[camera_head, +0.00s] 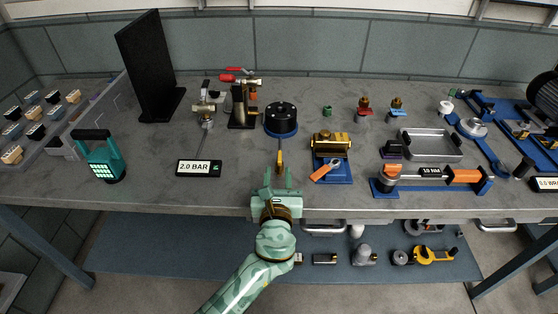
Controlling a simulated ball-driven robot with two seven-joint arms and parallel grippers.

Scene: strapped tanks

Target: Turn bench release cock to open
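Which fitting is the bench release cock is not certain from this view. A brass valve-like body (331,142) with an orange lever (326,170) sits on a blue base, its lever slanting toward the front left. A black round fitting (281,117) on a blue ring stands to its left. A thin rod with a yellow part (280,160) lies in front of that fitting. My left gripper (278,178) is open at the bench's front edge, left of the orange lever. Its fingers point toward the yellow part, with no clear grasp on it. My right gripper is out of view.
A red-handled valve (240,76) stands behind. A metal tray (431,146) and an orange-and-steel device (425,176) are right. Bare bench (228,190) lies left of the gripper.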

